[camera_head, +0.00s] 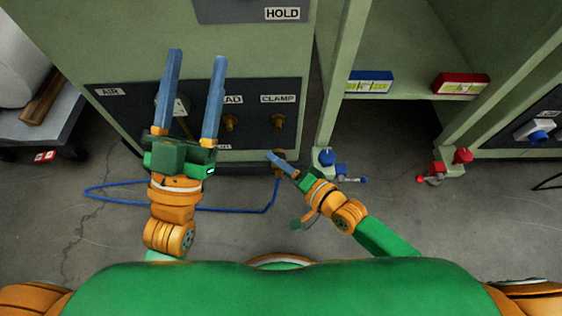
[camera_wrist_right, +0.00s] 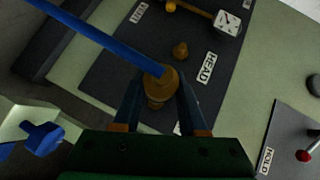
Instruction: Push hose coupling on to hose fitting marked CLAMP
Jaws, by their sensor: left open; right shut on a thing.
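The fitting marked CLAMP (camera_head: 278,121) is a brass stub on the dark panel, below its label. My right gripper (camera_head: 277,158) is shut on the brass hose coupling (camera_head: 280,165), below that fitting and apart from it in the head view. In the right wrist view the coupling (camera_wrist_right: 160,84) sits between the fingertips, with the blue hose (camera_wrist_right: 95,35) running off to the upper left. The CLAMP fitting is hidden there behind the coupling and gripper. My left gripper (camera_head: 197,57) is open and empty, in front of the panel's left part.
A second brass fitting, marked HEAD (camera_wrist_right: 180,50), is beside the CLAMP one. A gauge (camera_wrist_right: 228,22) is further along the panel. The blue hose (camera_head: 235,211) loops over the floor. Red and blue valves (camera_head: 463,156) stand low at the right.

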